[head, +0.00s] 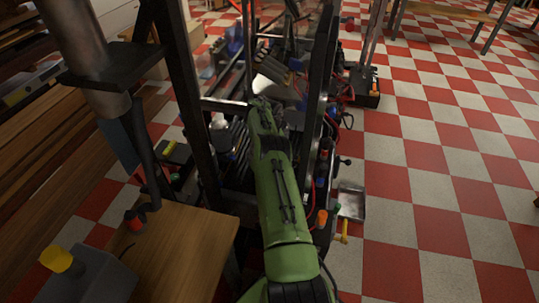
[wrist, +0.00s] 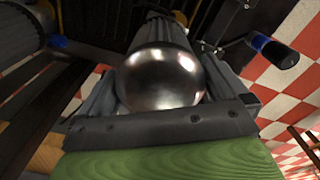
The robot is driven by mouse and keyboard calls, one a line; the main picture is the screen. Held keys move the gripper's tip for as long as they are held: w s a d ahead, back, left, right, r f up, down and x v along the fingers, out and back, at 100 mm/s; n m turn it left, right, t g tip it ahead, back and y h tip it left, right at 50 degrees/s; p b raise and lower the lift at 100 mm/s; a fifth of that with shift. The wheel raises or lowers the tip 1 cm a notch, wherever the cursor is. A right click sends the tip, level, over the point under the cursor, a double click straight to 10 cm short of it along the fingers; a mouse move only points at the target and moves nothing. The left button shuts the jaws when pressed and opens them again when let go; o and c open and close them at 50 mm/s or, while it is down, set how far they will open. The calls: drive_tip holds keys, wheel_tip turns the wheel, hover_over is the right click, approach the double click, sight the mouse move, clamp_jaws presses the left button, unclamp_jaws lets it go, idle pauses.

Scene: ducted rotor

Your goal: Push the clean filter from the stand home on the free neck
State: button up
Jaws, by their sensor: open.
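My green arm reaches from the bottom of the head view into a dark metal frame; my gripper (head: 262,112) is at its far end, small and partly hidden by the arm. In the wrist view my gripper (wrist: 165,85) is open, with grey jaw parts left and right of a shiny rounded metal piece (wrist: 160,75). A ribbed dark cylinder (wrist: 165,32) shows behind that piece. I cannot tell whether the jaws touch it. I cannot pick out the clean filter, its stand or the free neck with certainty in either view.
Dark frame posts (head: 318,100) stand close beside my arm, with red cables to the right. A wooden table (head: 185,255) with a grey box (head: 85,275) is at lower left. A blue-banded black cylinder (wrist: 272,50) is at upper right in the wrist view. The checkered floor (head: 430,170) is mostly clear.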

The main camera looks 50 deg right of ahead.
wheel_tip(320, 180, up, 16)
drive_tip(key=p, duration=0.6)
drive_tip(key=shift+f, duration=0.15)
